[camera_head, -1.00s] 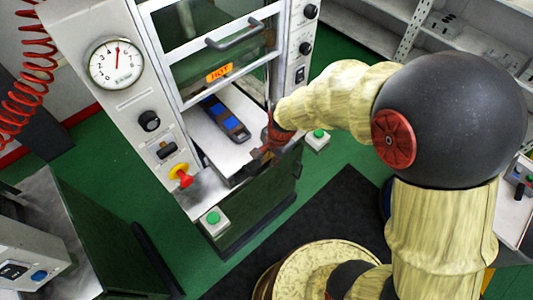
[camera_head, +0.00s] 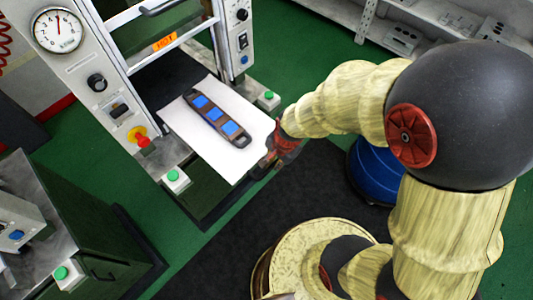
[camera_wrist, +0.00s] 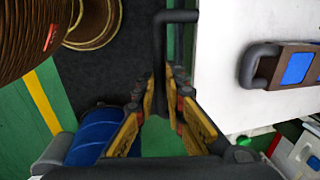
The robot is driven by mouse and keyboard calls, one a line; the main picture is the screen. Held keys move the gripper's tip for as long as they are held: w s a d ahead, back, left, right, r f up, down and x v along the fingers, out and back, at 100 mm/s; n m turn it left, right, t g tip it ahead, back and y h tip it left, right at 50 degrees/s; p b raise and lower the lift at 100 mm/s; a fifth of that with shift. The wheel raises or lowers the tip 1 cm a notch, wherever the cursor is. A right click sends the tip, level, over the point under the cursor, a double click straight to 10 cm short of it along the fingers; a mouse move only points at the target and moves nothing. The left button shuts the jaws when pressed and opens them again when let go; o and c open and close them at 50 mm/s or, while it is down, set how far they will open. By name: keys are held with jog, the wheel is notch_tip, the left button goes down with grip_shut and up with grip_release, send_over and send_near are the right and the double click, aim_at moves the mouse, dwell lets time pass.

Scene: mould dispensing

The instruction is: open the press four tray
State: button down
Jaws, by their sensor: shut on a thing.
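The white press tray (camera_head: 225,158) stands pulled out of the front of the press, past the frame under the HOT label (camera_head: 165,41). A dark mould (camera_head: 215,134) with several blue blocks lies on it. My gripper (camera_head: 274,156) is at the tray's front edge. In the wrist view my gripper (camera_wrist: 163,90) is shut on a black bar handle (camera_wrist: 174,16) beside the white tray (camera_wrist: 222,72). The mould's handle end (camera_wrist: 258,66) shows on the tray there. The arm's end hides the tray handle in the head view.
Green buttons (camera_head: 173,175) on blocks flank the tray, another (camera_head: 268,96) at right. A red emergency knob (camera_head: 142,140) is on the left panel. A dark cabinet (camera_head: 80,205) stands at lower left, and a blue round object (camera_head: 370,172) sits behind my arm. Dark mat lies in front.

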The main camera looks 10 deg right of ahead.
jog(key=shift+s+d, duration=0.45)
jog(key=shift+s, duration=0.25)
jog(key=shift+s+d, duration=0.45)
jog(key=shift+s, duration=0.2)
jog(key=c, duration=1.8)
grip_release()
jog(key=shift+c, duration=0.2)
jog(key=shift+r, duration=0.15)
notch_tip(320, 180, up, 12)
jog(key=s+d, duration=0.1)
jog(key=s, duration=0.1)
jog(key=shift+d, duration=0.15)
jog(key=shift+f, duration=0.2)
